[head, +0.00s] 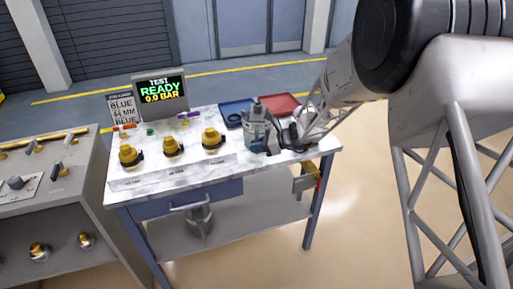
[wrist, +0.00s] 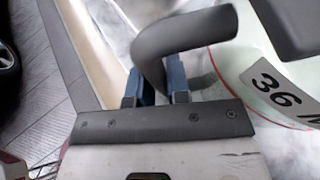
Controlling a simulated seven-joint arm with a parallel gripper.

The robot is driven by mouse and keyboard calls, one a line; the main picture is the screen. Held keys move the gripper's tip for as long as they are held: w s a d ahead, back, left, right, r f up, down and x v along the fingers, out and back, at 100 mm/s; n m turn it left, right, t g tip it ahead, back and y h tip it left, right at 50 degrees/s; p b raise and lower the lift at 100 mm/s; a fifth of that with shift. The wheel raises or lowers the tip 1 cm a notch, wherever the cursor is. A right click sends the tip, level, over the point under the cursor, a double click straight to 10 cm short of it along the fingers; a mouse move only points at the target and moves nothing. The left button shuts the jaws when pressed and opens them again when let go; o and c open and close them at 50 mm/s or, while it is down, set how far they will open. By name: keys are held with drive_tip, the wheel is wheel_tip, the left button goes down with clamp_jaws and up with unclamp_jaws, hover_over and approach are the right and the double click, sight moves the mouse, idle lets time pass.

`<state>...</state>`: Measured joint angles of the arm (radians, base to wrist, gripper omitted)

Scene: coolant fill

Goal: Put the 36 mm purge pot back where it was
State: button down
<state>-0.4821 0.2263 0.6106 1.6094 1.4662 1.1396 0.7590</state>
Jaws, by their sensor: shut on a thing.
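The 36 mm purge pot (head: 257,131) is a grey vessel at the right part of the marble-topped table, in front of the blue tray. In the wrist view its pale body (wrist: 250,75) carries a label reading "36 M", cut off by the frame edge. My gripper (head: 284,140) is at the pot's right side. In the wrist view my gripper (wrist: 156,92) has its blue fingers shut on the pot's dark curved handle (wrist: 190,38). I cannot tell whether the pot's base touches the table. Its bottom is partly hidden.
A blue tray (head: 228,108) and a red tray (head: 288,101) lie at the back. Three brass fittings (head: 172,146) stand along the front left. Behind are a screen (head: 160,90) reading "TEST READY 0.0 BAR" and a sign (head: 122,108) reading "BLUE 44 MM BLUE". A metal pot (head: 199,218) is on the lower shelf.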

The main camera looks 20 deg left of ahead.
drive_tip(key=shift+f, duration=0.4)
drive_tip(key=c, duration=1.1)
unclamp_jaws()
drive_tip(key=shift+d, duration=0.1)
drive_tip(key=v, duration=1.2)
